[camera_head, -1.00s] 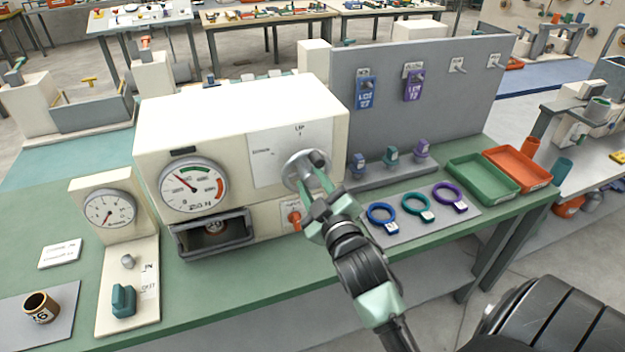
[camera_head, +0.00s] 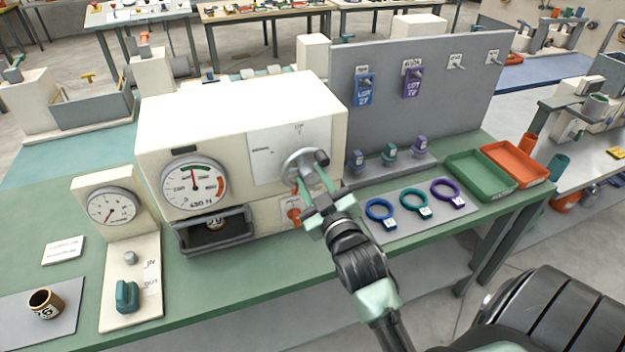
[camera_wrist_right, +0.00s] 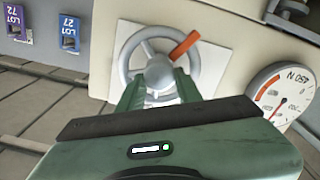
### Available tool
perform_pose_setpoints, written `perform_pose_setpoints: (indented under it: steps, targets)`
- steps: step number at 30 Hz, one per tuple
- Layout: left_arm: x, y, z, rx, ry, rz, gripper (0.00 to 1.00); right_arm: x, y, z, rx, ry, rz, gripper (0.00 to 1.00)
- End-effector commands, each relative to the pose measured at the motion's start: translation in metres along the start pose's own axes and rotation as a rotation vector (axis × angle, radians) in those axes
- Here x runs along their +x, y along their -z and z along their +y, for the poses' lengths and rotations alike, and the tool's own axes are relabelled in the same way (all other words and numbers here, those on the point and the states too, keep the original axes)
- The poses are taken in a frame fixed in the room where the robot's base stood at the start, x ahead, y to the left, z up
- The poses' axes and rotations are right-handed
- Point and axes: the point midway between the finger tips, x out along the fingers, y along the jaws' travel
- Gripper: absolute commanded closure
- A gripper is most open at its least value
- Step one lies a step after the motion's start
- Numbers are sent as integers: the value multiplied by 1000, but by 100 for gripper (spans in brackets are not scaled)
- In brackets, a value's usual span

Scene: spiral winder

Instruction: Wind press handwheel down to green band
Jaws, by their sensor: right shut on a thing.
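The press is a cream box (camera_head: 235,115) on the green bench. Its grey handwheel (camera_head: 291,163) is on the front face and also shows in the right wrist view (camera_wrist_right: 138,44). My right gripper (camera_head: 312,182) is shut on the handwheel; its fingers (camera_wrist_right: 159,95) reach the wheel near its hub, partly hiding it. The exact part gripped is unclear. The press gauge (camera_head: 180,195) has a green band at the top and a red band at the right. Its needle points almost straight up, close to the green band's left half. My left gripper is out of view.
A smaller gauge (camera_head: 112,206) stands left of the press. Coloured rings (camera_head: 381,211) lie to the right, before a green tray (camera_head: 480,180) and an orange tray (camera_head: 518,167). A grey panel (camera_head: 430,120) rises behind.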

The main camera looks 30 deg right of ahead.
Motion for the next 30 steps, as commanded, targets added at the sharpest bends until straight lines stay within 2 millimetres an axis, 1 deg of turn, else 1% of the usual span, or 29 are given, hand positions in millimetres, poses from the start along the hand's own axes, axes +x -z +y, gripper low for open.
perform_pose_setpoints:
  steps: [1, 2, 10, 13, 17, 21, 24, 27, 30]
  targets:
    - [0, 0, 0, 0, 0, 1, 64, 0, 0, 0, 0, 0, 0, 63]
    - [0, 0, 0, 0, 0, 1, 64, 0, 0, 0, -1, 0, 0, 56]
    - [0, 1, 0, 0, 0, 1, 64, 0, 0, 0, -1, 0, 0, 56]
    - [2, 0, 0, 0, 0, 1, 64, -4, -1, -1, -1, 0, 0, 56]
    - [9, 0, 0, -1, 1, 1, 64, -20, -3, -2, -1, 1, -1, 56]
    - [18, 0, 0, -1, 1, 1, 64, -46, -4, -2, -1, 1, -2, 56]
    - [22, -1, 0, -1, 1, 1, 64, -61, -4, -2, -2, 1, -2, 56]
    - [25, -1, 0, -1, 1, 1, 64, -72, -3, -1, -1, 1, -2, 56]
    - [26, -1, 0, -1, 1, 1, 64, -77, -1, -1, -1, 0, -1, 56]
